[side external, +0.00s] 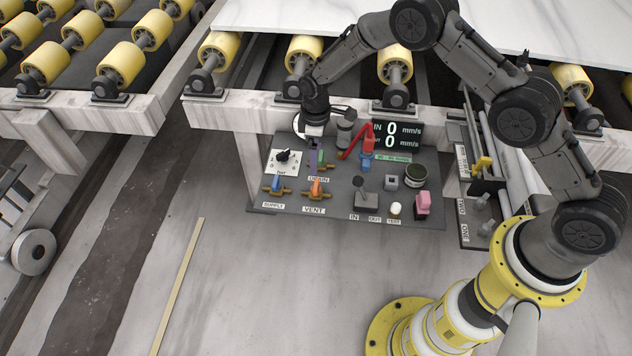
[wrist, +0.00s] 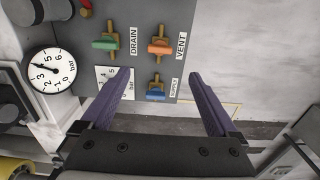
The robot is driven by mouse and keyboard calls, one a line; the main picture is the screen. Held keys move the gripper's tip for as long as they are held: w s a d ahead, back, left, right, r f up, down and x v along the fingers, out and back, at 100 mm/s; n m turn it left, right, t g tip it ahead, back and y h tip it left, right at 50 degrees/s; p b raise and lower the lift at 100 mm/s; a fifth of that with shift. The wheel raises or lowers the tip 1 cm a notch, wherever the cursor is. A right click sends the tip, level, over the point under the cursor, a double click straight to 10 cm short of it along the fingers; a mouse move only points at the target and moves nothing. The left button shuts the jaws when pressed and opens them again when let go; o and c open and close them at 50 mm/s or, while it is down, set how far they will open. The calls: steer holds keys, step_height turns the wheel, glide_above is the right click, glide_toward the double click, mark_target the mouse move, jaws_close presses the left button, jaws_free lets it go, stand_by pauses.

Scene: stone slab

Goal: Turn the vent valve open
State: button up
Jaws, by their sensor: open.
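The vent valve has an orange handle on a brass body, with a VENT label, and sits in the front row of the panel (side external: 316,187). Its handle lies across the brass body. In the wrist view the vent valve (wrist: 159,47) is at upper centre, beyond my fingertips. My gripper (side external: 313,155) is above the panel's back left, behind the vent valve and near the green drain valve (side external: 321,160). In the wrist view my gripper's purple fingers (wrist: 158,80) are apart and hold nothing. The blue supply valve (wrist: 156,93) shows between them.
The drain valve (wrist: 105,43) is left of the vent valve in the wrist view. A round gauge (wrist: 50,73) is further left. The floor in front is clear.

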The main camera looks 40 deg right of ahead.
mark_target(316, 184)
step_height(316, 184, down, 13)
steer(key=shift+r, duration=0.15)
stand_by(0.4)
steer(key=c, duration=1.4)
